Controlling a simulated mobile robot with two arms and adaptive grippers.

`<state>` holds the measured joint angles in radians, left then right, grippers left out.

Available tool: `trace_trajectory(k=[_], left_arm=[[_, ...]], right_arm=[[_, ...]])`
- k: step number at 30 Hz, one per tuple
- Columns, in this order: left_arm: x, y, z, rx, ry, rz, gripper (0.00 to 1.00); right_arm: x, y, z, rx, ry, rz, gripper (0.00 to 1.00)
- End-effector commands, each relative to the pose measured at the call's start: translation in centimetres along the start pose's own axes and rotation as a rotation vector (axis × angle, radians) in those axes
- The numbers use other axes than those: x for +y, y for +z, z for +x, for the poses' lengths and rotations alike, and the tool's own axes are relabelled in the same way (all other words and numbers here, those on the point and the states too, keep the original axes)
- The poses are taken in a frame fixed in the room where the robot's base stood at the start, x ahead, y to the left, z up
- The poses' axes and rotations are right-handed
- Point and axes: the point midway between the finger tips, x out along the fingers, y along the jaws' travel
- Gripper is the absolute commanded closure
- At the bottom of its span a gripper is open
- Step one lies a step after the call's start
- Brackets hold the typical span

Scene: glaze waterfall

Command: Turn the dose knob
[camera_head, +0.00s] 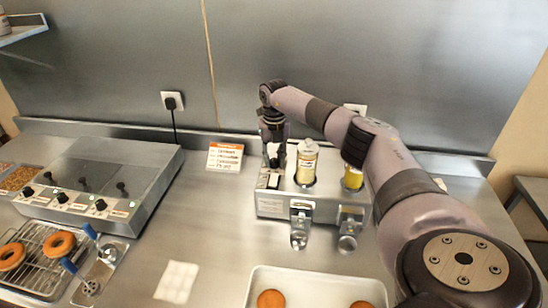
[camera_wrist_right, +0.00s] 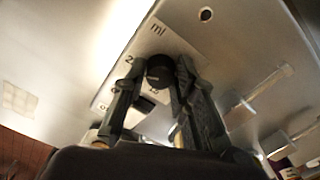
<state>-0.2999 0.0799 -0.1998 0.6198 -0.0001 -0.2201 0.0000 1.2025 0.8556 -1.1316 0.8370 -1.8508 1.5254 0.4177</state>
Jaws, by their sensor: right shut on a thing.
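The dose knob (camera_wrist_right: 160,70) is a small black round knob on a pale metal face marked "ml" with numbers around it, in the right wrist view. My right gripper (camera_wrist_right: 158,80) has its two dark fingers on either side of the knob and is shut on it. In the head view my right gripper (camera_head: 274,158) points down at the left end of the metal dispenser (camera_head: 284,206), and the knob is hidden there. My left gripper is in neither view.
A cream bottle (camera_head: 306,163) and a yellow one (camera_head: 352,177) stand in the dispenser, near my right arm. An orange-headed card (camera_head: 225,157) stands left of it. A white tray (camera_head: 320,279) with donuts lies in front. A fryer-like unit (camera_head: 110,180) and donut rack (camera_head: 37,279) are left.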

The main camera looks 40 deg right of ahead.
Motion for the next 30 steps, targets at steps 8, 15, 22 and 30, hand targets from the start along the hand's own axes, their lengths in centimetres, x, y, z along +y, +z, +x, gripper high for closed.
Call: trace_trajectory(k=[8,15,22,30], left_arm=[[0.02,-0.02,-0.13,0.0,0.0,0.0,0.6],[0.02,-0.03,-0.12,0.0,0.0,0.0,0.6],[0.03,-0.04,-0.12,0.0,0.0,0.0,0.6],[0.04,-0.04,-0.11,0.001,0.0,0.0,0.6]], right_arm=[[-0.07,0.22,-0.27,-0.008,0.002,0.039,1.0],[-0.07,0.22,-0.27,-0.008,0.002,0.039,1.0],[-0.07,0.16,-0.2,-0.006,0.001,0.038,0.65],[-0.02,0.07,-0.08,-0.002,0.001,0.037,0.54]])
